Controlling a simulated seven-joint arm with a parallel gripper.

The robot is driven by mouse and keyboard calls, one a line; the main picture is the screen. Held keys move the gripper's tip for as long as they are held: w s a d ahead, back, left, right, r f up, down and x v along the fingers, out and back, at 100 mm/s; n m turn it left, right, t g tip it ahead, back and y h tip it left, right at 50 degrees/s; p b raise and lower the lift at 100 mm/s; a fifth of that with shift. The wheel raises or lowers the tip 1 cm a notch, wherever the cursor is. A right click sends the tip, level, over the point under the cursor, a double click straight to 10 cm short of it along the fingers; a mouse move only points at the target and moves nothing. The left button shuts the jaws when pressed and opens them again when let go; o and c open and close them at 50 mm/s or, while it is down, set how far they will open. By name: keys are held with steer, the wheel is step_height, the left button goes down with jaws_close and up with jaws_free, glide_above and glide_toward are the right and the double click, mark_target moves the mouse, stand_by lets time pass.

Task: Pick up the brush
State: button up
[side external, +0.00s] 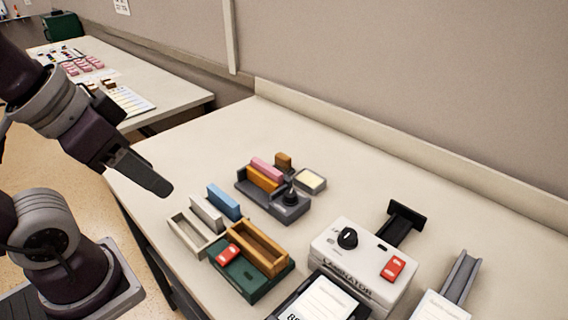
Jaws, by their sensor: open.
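My gripper (160,186) hangs over the left edge of the near table, pointing down and to the right. It is seen side-on, open and empty, apart from everything on the table. I cannot make out a certain brush. A small brown block (283,160) stands at the back of a dark grey holder, and I cannot tell whether it is the brush. The grey holder (291,211) has a black knob (291,196) and carries a pink block (267,168) and an orange block (262,179).
Left of the holder are a blue block (224,202), a pale block (206,212) and an open cream tray (184,236). In front is a green base (262,285) with an orange tray. A white laminator (350,262) stands right. The table's back left is clear.

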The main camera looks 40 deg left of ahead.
steer(key=w+r+n+g, duration=0.1)
steer(key=w+r+n, duration=0.2)
steer(key=w, duration=0.4)
steer(key=n+g, duration=0.5)
steer(key=n, duration=1)
glide_above(283, 155)
steer(key=f, duration=1.7)
steer(key=shift+d, duration=0.4)
steer(key=f, duration=0.7)
steer(key=shift+a, duration=0.35)
steer(key=shift+r, duration=0.1)
jaws_close()
